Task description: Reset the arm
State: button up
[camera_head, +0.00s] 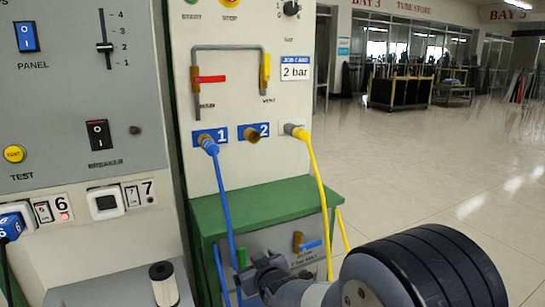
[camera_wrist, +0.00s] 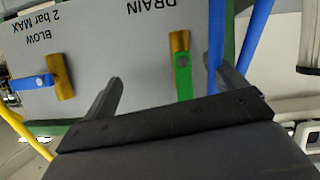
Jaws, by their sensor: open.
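My gripper (camera_head: 256,272) is in front of the lower grey panel of the green-topped cabinet (camera_head: 290,204), with my arm reaching in from the lower right. Beyond the fingers is the panel, upside down, marked DRAIN and BLOW 2 bar MAX. The drain valve has a green lever (camera_wrist: 184,83) on a brass body, showing between the fingertips. The blow valve has a blue lever (camera_wrist: 30,82), left of the fingers; this lever also shows in the head view (camera_head: 311,245).
A blue hose (camera_head: 223,190) hangs from port 1 and passes close beside my gripper; in the wrist view the blue hose (camera_wrist: 256,30) is near the right finger. A yellow hose (camera_head: 318,180) hangs from port 3. Port 2 (camera_head: 253,135) has no hose. Open floor lies right.

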jog(key=shift+d+f+m+y+p, duration=0.15)
jog(key=shift+m+y+p, duration=0.25)
jog(key=shift+p, duration=0.45)
